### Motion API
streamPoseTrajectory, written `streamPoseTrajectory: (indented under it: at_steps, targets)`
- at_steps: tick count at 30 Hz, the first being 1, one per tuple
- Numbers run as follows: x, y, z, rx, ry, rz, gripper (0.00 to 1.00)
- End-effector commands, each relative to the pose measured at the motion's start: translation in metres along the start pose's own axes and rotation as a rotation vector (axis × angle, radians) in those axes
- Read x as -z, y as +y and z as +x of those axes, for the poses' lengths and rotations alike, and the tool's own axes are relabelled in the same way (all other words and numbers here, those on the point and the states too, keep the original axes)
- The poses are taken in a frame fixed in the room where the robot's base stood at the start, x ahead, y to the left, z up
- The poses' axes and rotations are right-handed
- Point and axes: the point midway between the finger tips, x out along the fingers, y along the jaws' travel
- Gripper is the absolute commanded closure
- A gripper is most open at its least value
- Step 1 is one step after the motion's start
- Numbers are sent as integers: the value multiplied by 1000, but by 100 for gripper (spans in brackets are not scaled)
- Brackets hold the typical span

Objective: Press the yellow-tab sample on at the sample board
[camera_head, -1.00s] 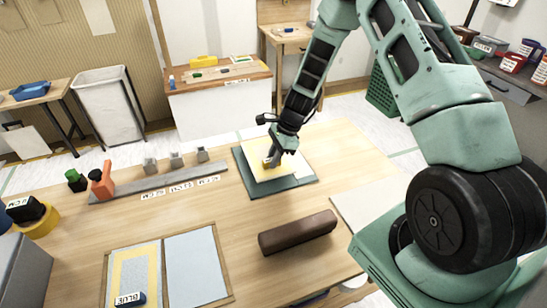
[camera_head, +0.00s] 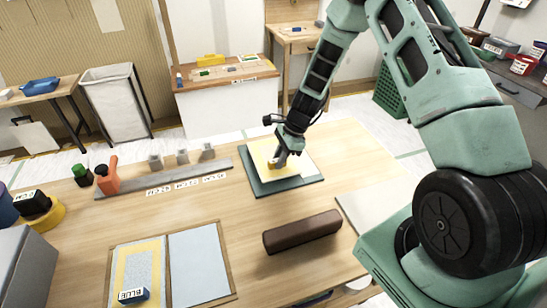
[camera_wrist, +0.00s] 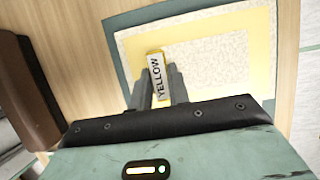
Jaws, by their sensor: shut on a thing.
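The yellow-tab sample (camera_head: 291,153) is a cream sheet with a yellow border, over a dark teal mat (camera_head: 262,188) on the table. In the wrist view the sample (camera_wrist: 215,60) has a speckled middle and a yellow tab (camera_wrist: 156,66) marked YELLOW. My gripper (camera_head: 277,161) is shut on this tab, with a finger on each side in the wrist view (camera_wrist: 160,84). I cannot tell whether the sheet is slightly raised off the mat. The sample board (camera_head: 232,276) lies at the front left, with a blue-tab sample (camera_head: 140,272) on its left panel and a bare pale blue right panel (camera_head: 197,266).
A brown roller (camera_head: 302,232) lies between the mat and the board's right side. A grey strip (camera_head: 150,184) with small grey blocks and an orange tool (camera_head: 107,177) are at the back left. A pale sheet (camera_head: 370,205) lies right. Bare wood separates mat and board.

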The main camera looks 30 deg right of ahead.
Motion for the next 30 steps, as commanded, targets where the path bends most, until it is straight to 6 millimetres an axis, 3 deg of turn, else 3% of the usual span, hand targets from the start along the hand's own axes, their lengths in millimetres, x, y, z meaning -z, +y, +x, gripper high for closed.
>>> streamPoseTrajectory:
  at_steps: [30]
  targets:
    - [8,0,19,0,0,0,100]
